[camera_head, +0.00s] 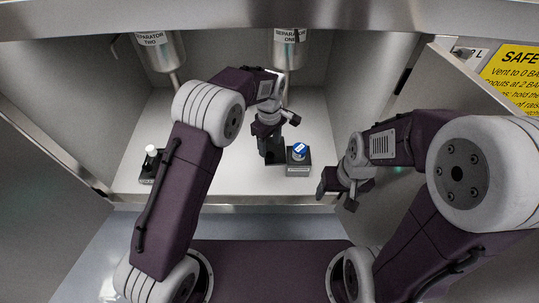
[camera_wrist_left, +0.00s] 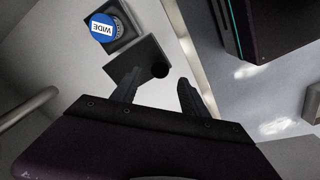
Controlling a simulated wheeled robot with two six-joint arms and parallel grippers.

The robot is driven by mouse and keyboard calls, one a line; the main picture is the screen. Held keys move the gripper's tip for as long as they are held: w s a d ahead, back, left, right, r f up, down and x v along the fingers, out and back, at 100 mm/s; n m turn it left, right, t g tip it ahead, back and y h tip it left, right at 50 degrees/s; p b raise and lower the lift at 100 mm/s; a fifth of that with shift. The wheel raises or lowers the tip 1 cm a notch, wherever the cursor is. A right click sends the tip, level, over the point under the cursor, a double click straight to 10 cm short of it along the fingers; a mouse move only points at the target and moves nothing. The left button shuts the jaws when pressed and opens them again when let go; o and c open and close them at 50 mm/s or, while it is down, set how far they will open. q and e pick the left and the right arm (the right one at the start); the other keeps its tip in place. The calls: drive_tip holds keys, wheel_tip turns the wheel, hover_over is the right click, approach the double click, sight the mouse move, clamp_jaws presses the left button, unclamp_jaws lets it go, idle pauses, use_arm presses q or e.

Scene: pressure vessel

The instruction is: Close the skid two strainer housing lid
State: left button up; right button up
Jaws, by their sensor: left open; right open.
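No label or shape in view lets me pick out the skid two strainer housing lid for certain. My left gripper (camera_head: 272,148) is inside the open cabinet, left of a dark block with a blue-topped knob (camera_head: 299,152). In the left wrist view the knob (camera_wrist_left: 103,27) reads WIDE. My right gripper (camera_head: 337,195) is open and empty at the cabinet's front right.
Steel vessels labelled SEPARATOR TWO (camera_head: 160,52) and SEPARATOR ONE (camera_head: 289,50) hang at the back. A dark block with a white knob (camera_head: 151,152) stands at left. The cabinet's right door (camera_head: 425,85) stands open, beside a yellow safety sign (camera_head: 515,75). The middle floor is partly clear.

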sight(269, 155)
use_arm(q)
wheel_tip(269, 155, down, 5)
drive_tip(key=shift+f+b, duration=0.1)
drive_tip(key=shift+b, duration=1.15)
use_arm(e)
wheel_tip(269, 155, down, 3)
drive_tip(key=shift+f, duration=0.2)
use_arm(q)
clamp_jaws()
